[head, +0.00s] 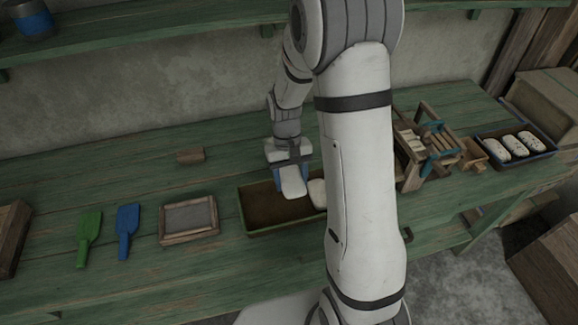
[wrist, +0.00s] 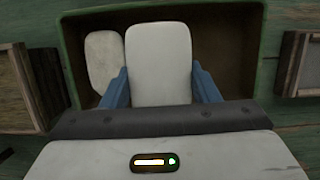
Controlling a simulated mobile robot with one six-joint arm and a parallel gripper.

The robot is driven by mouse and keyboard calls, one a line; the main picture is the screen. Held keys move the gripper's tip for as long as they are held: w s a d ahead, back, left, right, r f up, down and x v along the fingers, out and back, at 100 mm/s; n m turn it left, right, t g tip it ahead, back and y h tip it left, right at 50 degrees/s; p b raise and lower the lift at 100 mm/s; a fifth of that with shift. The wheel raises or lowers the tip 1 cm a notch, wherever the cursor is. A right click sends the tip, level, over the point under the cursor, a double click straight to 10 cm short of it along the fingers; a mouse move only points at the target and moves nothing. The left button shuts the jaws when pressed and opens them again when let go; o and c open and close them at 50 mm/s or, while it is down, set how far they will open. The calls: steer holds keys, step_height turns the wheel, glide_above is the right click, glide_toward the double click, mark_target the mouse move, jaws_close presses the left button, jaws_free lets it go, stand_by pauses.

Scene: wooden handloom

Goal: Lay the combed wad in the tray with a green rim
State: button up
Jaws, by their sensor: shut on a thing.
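My gripper (head: 291,182) is over the tray with a green rim (head: 243,219) on the green bench. Its blue fingers (wrist: 160,88) are shut on a white wad (wrist: 159,58), which also shows in the head view (head: 293,184). A second white wad (head: 317,192) lies in the tray at its right part; in the wrist view it shows to the left of the held wad (wrist: 103,62). The rest of the tray floor looks bare and brown. I cannot tell whether the held wad touches the tray floor. My arm hides the tray's right end in the head view.
Left of the tray are a framed screen (head: 189,219), a blue paddle (head: 127,229) and a green paddle (head: 88,236). A small wooden block (head: 190,155) lies behind. To the right are a wooden loom-like device (head: 423,147) and a blue-rimmed tray (head: 481,151) holding speckled white wads.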

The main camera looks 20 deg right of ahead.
mark_target(292, 205)
steer(key=shift+f+b, duration=2.75)
steer(key=shift+f, duration=1.1)
steer(key=shift+s+d, duration=0.1)
steer(key=o, duration=0.9)
steer(key=shift+o, duration=0.6)
steer(key=shift+o, duration=1.2)
steer(key=shift+r, duration=0.1)
step_height(292, 205, up, 8)
steer(key=p, duration=0.6)
